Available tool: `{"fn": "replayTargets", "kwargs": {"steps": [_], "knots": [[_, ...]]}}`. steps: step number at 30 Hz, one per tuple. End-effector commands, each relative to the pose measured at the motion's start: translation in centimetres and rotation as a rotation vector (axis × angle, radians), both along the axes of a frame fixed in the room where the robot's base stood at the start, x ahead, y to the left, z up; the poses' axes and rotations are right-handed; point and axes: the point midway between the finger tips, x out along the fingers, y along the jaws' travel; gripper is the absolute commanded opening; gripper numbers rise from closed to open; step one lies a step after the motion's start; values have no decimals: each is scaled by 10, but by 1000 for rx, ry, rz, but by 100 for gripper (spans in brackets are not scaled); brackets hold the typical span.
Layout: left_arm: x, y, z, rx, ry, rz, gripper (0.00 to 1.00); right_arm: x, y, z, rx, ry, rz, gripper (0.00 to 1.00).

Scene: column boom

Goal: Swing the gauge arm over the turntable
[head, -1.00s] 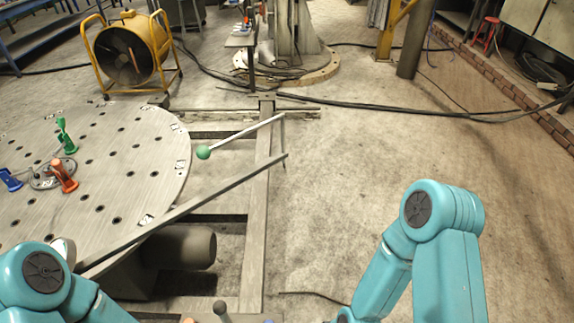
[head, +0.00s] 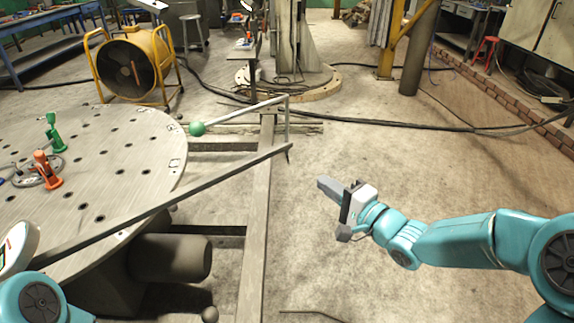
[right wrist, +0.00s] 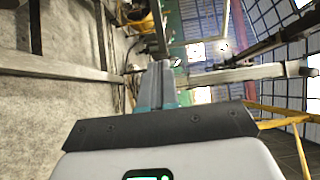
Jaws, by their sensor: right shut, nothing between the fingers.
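The turntable (head: 120,150) is a round grey plate with holes at the left of the head view. A long grey bar (head: 180,203), which looks like the gauge arm, runs from lower left across its near edge to a tip right of the rails. A thin bent rod (head: 245,109) at that tip carries a green ball (head: 197,128), seen just beyond the turntable's right edge. My right gripper (head: 321,185) is shut and empty, right of the bar's tip and apart from it. Its fingers also show in the right wrist view (right wrist: 156,85).
Red (head: 45,170) and green (head: 54,132) clamps stand on the turntable. A white device (head: 16,246) shows at the left edge. A yellow fan (head: 130,62) stands behind. A black cable (head: 400,122) crosses the floor. Open floor lies right of the rail (head: 257,200).

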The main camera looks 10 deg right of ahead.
Motion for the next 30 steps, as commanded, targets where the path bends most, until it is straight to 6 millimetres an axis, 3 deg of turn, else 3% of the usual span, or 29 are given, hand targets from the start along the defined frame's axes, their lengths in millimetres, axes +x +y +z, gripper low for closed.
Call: {"fn": "replayTargets", "kwargs": {"steps": [11,24,30], "knots": [[0,0,1,0,0,0,43,10,6,-1,0,2,1,0],[0,0,1,0,0,0,43,88,50,-1,-1,4,1,0],[0,0,1,0,0,0,43,114,63,-1,-2,4,-2,0]]}}
